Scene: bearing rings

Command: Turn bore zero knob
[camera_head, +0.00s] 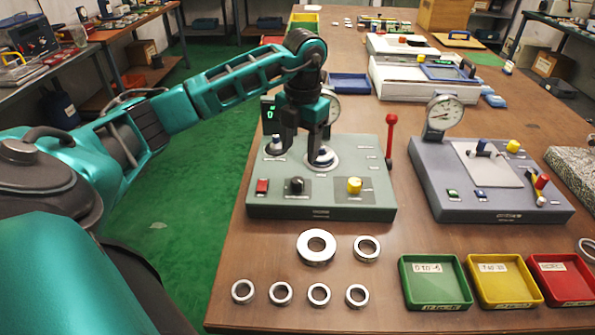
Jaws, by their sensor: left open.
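The grey-green bore station (325,205) stands on the wooden table. A black knob (296,186) and a yellow knob (354,185) sit on its front panel, beside a red button (262,186). The labels are too small to read, so I cannot tell which knob is the bore zero one. My left gripper (304,146) points down over the back part of the station, open, behind the black knob and close to a round metal seat (322,160). Contact with the seat cannot be told. My arm partly hides the dial gauge (332,108). My right gripper is out of view.
A red-topped lever (390,140) rises at the station's right edge. Several metal rings (316,246) lie in front. Green (435,281), yellow (503,280) and red (562,278) trays stand at the front right. A second gauge station (490,185) is to the right.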

